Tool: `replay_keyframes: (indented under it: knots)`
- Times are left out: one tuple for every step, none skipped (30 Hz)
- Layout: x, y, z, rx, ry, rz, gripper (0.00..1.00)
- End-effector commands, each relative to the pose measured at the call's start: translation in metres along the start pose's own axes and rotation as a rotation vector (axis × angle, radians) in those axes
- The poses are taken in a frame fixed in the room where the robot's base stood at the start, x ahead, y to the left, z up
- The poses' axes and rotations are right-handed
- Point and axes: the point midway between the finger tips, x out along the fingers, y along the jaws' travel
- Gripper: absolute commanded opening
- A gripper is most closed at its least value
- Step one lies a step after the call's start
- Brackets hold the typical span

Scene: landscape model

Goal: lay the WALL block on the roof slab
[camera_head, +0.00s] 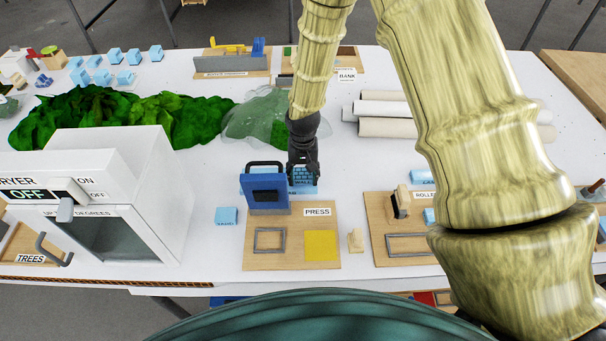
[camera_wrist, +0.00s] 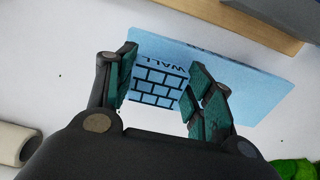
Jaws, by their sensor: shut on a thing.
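My gripper (camera_head: 303,168) is behind the blue press and shut on the light-blue WALL block (camera_head: 305,181). In the wrist view my fingertips (camera_wrist: 155,85) stand on both sides of the WALL block (camera_wrist: 158,78), whose lettering and brick pattern show between them. A larger light-blue slab (camera_wrist: 262,82), which looks like the roof slab, lies behind and beside the block in that view. In the head view the slab is mostly hidden by the press and gripper. I cannot tell whether the block touches the slab.
The blue press (camera_head: 268,190) on its wooden board (camera_head: 290,255) stands just in front of my gripper. A small blue block (camera_head: 227,216) lies to its left. White rolls (camera_head: 385,127) lie to the right and green foliage (camera_head: 180,120) behind left. The white dryer (camera_head: 110,190) is at left.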

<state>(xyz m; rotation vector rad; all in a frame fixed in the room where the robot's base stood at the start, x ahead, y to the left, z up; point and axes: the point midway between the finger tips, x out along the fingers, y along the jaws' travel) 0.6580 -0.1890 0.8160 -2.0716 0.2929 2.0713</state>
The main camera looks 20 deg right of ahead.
Motion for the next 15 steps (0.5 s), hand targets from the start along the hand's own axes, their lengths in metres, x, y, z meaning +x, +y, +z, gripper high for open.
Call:
replay_keyframes:
  knots:
    - [0.0, 0.0, 0.0, 0.0, 0.0, 0.0, 0.47]
    - [0.0001, 0.0, 0.0001, 0.0, 0.0, 0.0, 0.47]
    - [0.0002, 0.0, 0.0001, 0.0, 0.0, 0.0, 0.47]
    - [0.0003, 0.0, 0.0001, 0.0, 0.0, 0.0, 0.47]
    - [0.0005, 0.0, 0.0001, 0.0, 0.0, 0.0, 0.47]
    - [0.0007, 0.0, 0.0001, 0.0, 0.0, 0.0, 0.47]
    - [0.0009, 0.0, 0.0001, 0.0, 0.0, 0.0, 0.47]
    - [0.0011, 0.0, 0.0001, 0.0, 0.0, 0.0, 0.47]
    - [0.0014, 0.0, 0.0, 0.0, 0.0, 0.0, 0.47]
    - [0.0016, 0.0, 0.0, 0.0, 0.0, 0.0, 0.47]
    - [0.0018, 0.0, 0.0, 0.0, 0.0, 0.0, 0.47]
    - [0.0021, 0.0, 0.0, 0.0, 0.0, 0.0, 0.47]
    - [0.0023, 0.0, 0.0, 0.0, 0.0, 0.0, 0.47]
    - [0.0021, 0.0, -0.0001, 0.0, 0.0, 0.0, 0.58]
    - [0.0021, 0.0, 0.0, 0.0, 0.0, 0.0, 0.65]
